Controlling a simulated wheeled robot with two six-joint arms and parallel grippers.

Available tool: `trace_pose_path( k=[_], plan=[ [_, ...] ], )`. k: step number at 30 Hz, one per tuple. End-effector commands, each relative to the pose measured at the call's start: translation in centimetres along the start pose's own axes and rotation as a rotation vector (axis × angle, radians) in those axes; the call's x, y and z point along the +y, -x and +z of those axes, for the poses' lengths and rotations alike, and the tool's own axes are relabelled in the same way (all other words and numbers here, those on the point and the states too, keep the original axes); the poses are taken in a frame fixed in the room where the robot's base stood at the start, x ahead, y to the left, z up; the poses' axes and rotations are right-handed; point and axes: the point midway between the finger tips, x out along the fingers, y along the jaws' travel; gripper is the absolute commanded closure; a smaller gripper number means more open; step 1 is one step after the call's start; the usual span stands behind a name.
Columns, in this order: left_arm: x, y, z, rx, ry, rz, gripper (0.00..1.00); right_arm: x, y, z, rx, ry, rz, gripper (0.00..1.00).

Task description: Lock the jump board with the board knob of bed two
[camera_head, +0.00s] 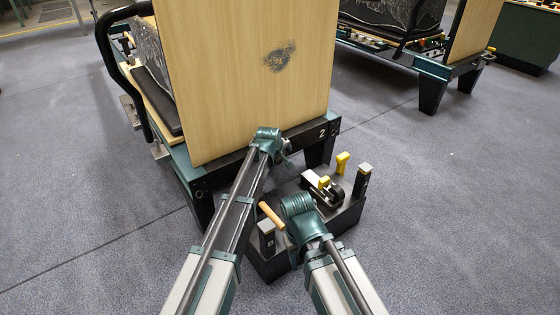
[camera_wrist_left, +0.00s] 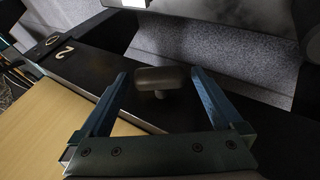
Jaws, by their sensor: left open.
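The jump board (camera_head: 240,80) is a pale wooden panel with a dark emblem, standing upright at the end of bed two. The bed's dark end rail (camera_head: 325,135) carries a "2", which also shows upside down in the left wrist view. The board knob (camera_wrist_left: 160,80) is a dark rounded block on a short stem on this rail. My left gripper (camera_wrist_left: 160,74) is open, with one blue finger on either side of the knob and visible gaps to both. In the head view my left gripper (camera_head: 284,154) is at the rail, covering the knob. My right gripper's fingers are hidden.
A dark box (camera_head: 342,215) with yellow-topped parts and a wooden handle (camera_head: 270,214) stands on the floor by the bed's end, partly behind my right arm. Another bed (camera_head: 440,65) is at the back right. Grey floor is free on the left and right.

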Motion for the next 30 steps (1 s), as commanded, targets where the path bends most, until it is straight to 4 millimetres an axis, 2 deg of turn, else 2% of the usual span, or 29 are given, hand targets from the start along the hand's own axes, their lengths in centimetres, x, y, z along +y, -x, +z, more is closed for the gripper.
trace_pose_path(
  k=[4, 5, 18, 25, 30],
  plan=[
    [0.0, 0.1, 0.0, 0.000, 0.000, 0.000, 0.00, 0.0, 0.1, 0.0, 0.000, 0.000, 0.000, 0.50],
    [0.0, 0.1, 0.0, 0.000, 0.000, 0.000, 0.04, 0.0, 0.1, 0.0, 0.000, 0.000, 0.000, 0.50],
    [0.0, 0.1, 0.0, 0.000, 0.000, 0.000, 0.81, 0.0, 0.1, 0.0, 0.000, 0.000, 0.000, 0.50],
    [0.2, 0.1, -0.1, -0.001, -0.013, -0.030, 0.81, 0.1, 0.5, 0.0, 0.000, 0.000, 0.000, 0.50],
    [0.5, 0.1, -0.1, -0.001, -0.049, -0.114, 0.81, 0.1, 1.5, 0.1, 0.000, 0.000, 0.000, 0.50]
  ],
)
